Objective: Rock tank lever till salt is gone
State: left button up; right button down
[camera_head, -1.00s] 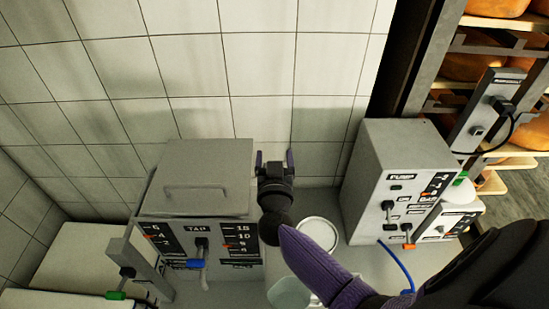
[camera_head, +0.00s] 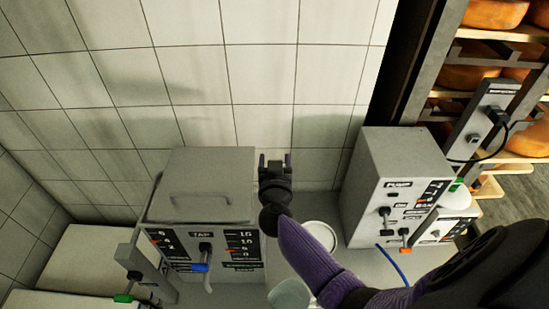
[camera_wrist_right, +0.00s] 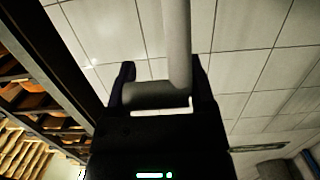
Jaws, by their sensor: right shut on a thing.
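The grey tank (camera_head: 212,178) stands against the tiled wall in the head view, with a handle bar on its sloped top. Its front panel is marked TAP and has a blue-tipped tap lever (camera_head: 203,262). My right gripper (camera_head: 275,162) is beside the tank's right side. In the right wrist view its fingers are shut on a short grey crossbar (camera_wrist_right: 155,94) joined to a grey rod (camera_wrist_right: 177,45) running upward, which looks like a lever. The lever is not clear in the head view. I see no salt. My left gripper is not in view.
A grey pump box (camera_head: 396,160) with switches stands right of the tank. A round white dish (camera_head: 322,233) and a pale bowl (camera_head: 289,294) are on the counter between them. A blue hose (camera_head: 394,262) runs forward. Shelves with orange cheese wheels (camera_head: 483,50) are at upper right.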

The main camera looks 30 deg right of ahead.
pick_arm(q)
jog(key=shift+b, duration=0.55)
pick_arm(e)
jog(key=w+d+f+g, duration=0.1)
jog(key=w+d+f, duration=0.1)
jog(key=w+d, duration=0.3)
jog(key=shift+w+f, duration=0.25)
jog(key=shift+w, duration=1.2)
jog(key=shift+c, duration=1.5)
grip_release()
jog(key=o, duration=0.3)
jog(key=shift+w+d, duration=0.1)
jog(key=shift+d, duration=0.1)
jog(key=shift+r, duration=0.1)
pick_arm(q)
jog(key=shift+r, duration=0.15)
pick_arm(e)
jog(key=shift+a+r, duration=0.1)
